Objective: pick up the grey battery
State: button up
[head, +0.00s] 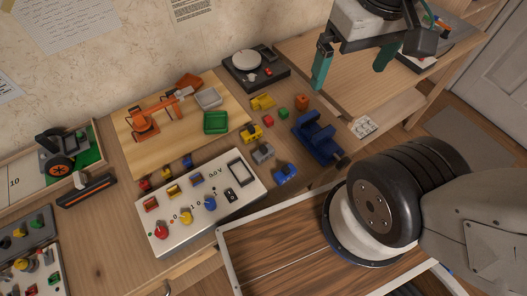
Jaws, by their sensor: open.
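A small grey block (263,153) sits on the wooden table among coloured parts, between a yellow block and a blue one. It may be the grey battery, but it is too small to be sure. My gripper (349,78) is at the upper right with its two teal fingers wide apart and nothing between them. It appears above the table, to the right of and farther back than the grey block, and does not touch it.
A white control panel (190,222) with knobs lies left of the grey block. A dark blue holder (317,137) stands to its right. Yellow blocks (251,133) and a blue block (286,174) are close by. A black scale-like device (254,72) is behind.

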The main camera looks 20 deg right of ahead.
aim_at(265, 153)
jog(key=k, duration=1.3)
jog(key=z, duration=0.3)
jog(key=i, duration=0.9)
jog(key=u, duration=0.15)
